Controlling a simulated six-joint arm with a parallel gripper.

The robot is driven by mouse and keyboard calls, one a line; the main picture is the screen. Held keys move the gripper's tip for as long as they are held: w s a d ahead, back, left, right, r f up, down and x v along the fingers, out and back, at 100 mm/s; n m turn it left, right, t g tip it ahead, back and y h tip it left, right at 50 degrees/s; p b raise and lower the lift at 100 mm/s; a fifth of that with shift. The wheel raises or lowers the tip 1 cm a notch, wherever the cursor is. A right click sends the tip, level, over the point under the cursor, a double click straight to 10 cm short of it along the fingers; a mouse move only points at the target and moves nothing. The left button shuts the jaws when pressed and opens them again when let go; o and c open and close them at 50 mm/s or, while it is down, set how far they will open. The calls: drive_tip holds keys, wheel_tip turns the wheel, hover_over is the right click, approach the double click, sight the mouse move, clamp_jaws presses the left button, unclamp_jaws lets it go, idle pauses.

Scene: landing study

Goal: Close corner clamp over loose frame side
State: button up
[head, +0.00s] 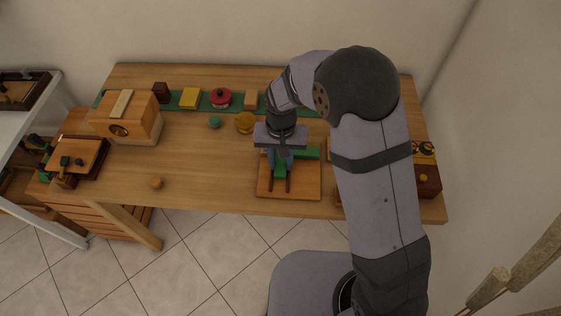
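A light wooden board (308,188) lies near the front edge of the table. On it is a green piece (309,153) with one arm running to the right and another part toward the front under my gripper. Two thin dark red bars (289,183) lie or stand side by side on the board, running toward its front edge. My gripper (280,165) points down over the left half of the board, with a finger on each side of the green part. I cannot tell whether the fingers touch it. The clamp and the loose frame side cannot be told apart clearly here.
A wooden box (130,118) stands at the back left. Along a green strip lie a yellow block (190,98), a red round piece (221,98) and a small wooden block (251,99). My arm hides part of the right side. The table's left middle is clear.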

sight(281, 165)
drive_tip(key=o, duration=0.4)
drive_tip(key=shift+o, duration=0.2)
drive_tip(key=shift+r, duration=0.1)
drive_tip(key=shift+r+b, duration=0.55)
drive_tip(key=shift+r, duration=3.05)
